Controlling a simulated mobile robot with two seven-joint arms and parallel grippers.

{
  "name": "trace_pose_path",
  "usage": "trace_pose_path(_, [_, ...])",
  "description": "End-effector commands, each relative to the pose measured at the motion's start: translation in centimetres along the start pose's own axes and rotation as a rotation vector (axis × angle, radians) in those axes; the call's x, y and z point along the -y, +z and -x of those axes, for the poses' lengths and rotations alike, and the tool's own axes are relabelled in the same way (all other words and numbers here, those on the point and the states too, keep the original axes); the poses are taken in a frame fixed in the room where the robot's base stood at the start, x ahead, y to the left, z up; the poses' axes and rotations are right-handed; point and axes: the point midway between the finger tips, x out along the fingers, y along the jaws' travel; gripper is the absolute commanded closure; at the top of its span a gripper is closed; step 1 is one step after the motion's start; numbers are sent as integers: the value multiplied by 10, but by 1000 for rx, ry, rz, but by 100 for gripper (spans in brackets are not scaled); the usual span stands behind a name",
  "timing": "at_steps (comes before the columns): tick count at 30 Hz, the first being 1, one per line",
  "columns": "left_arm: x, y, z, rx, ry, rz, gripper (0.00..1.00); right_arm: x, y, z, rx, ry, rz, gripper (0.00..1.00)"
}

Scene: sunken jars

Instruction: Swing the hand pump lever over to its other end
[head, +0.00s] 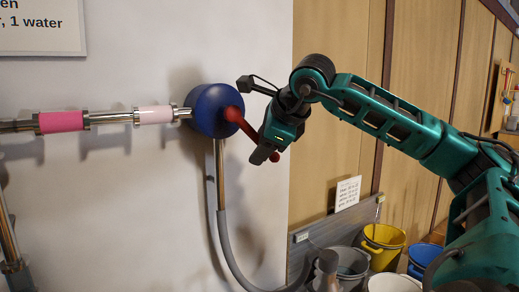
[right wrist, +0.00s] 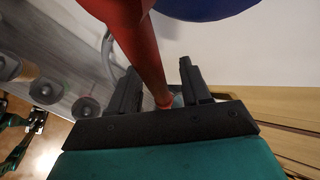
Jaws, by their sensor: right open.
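The pump is a blue round body (head: 207,110) on the white wall, with a red lever (head: 243,124) slanting down to the right from its front. My right gripper (head: 265,154) is at the lever's lower end, which it partly hides in the head view. In the right wrist view, my right gripper (right wrist: 159,68) is open, with one finger on each side of the red lever (right wrist: 138,45). Gaps show beside the lever, and its end reaches down near the palm. The blue body (right wrist: 208,8) shows at the top. I cannot make out my left gripper.
A pipe with pink sections (head: 62,121) runs left from the pump. A grey hose (head: 222,225) hangs below it. Yellow (head: 382,246) and blue (head: 424,256) buckets and grey ones stand low at the right. A small sign (head: 347,193) stands behind them.

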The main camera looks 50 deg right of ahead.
Motion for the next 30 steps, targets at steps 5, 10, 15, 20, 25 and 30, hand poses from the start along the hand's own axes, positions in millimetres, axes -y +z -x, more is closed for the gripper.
trace_pose_path(5, [0,6,-2,3,0,1,57,0,-1,37,-1,-7,1,53])
trace_pose_path(10, [-1,7,-2,5,0,2,57,1,0,76,-2,-6,1,53])
trace_pose_path(15, [-1,6,-1,6,0,2,57,1,0,104,-1,-5,1,53])
trace_pose_path(20, [-1,6,-1,6,0,2,57,0,0,116,-3,-3,2,53])
trace_pose_path(25, [0,6,-1,5,0,2,57,0,0,118,-2,-1,2,53])
trace_pose_path(30, [0,6,-1,5,0,2,57,0,0,118,-2,-2,2,53])
